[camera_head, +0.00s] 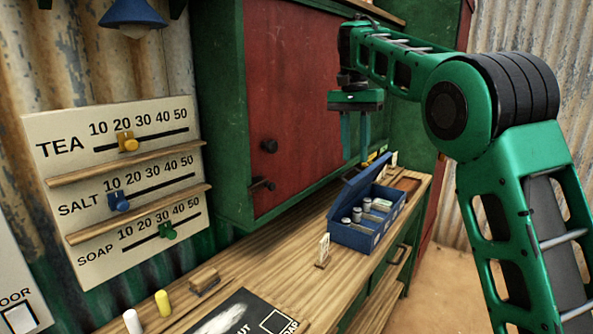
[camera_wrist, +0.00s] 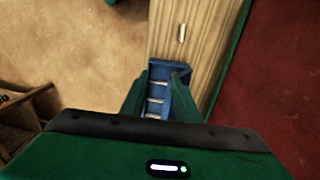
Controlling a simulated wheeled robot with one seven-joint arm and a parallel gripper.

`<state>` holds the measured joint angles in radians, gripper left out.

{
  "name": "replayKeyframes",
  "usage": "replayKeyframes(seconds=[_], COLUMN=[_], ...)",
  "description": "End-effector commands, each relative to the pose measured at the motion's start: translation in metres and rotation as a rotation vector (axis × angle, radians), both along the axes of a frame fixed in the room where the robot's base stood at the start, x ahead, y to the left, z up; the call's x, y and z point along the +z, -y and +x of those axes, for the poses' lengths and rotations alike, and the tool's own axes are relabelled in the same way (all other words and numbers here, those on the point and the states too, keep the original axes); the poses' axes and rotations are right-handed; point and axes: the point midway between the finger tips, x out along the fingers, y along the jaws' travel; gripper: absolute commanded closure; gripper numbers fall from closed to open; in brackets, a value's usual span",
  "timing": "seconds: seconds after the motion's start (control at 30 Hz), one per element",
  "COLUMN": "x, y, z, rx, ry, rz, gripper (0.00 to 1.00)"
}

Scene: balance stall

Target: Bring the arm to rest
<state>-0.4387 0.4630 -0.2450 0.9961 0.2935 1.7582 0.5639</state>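My arm reaches in from the right of the head view, its green links bent over the counter. My gripper (camera_head: 355,153) points down in front of the red cabinet door, above the blue box's far end. Its two fingers are apart with nothing held between them. The wrist view shows the spread fingers (camera_wrist: 164,82) with part of the blue box (camera_wrist: 184,71) below and between them. The blue box (camera_head: 352,238) stands on the counter with its lid raised and several small cylinders inside.
The wooden counter (camera_head: 243,275) runs along the wall. A red cabinet door (camera_head: 300,100) is close behind my gripper. A small upright card (camera_head: 323,250), wooden block (camera_head: 204,279), yellow chalk (camera_head: 162,303) and dark board lie nearby. A slider price board (camera_head: 85,240) hangs left. Open floor lies right.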

Motion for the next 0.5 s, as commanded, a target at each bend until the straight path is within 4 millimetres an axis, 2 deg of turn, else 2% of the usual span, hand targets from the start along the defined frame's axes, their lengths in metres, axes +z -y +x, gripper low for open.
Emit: replayKeyframes(seconds=[0.03,0.27,0.5], x=[0.0,-0.003,-0.007], y=[-0.001,0.036,0.086], z=[0.0,-0.015,-0.042], rx=[0.001,0.005,0.003], ry=[0.0,-0.003,0.0], rz=[0.0,0.002,0.007], gripper=[0.72,0.72,0.72])
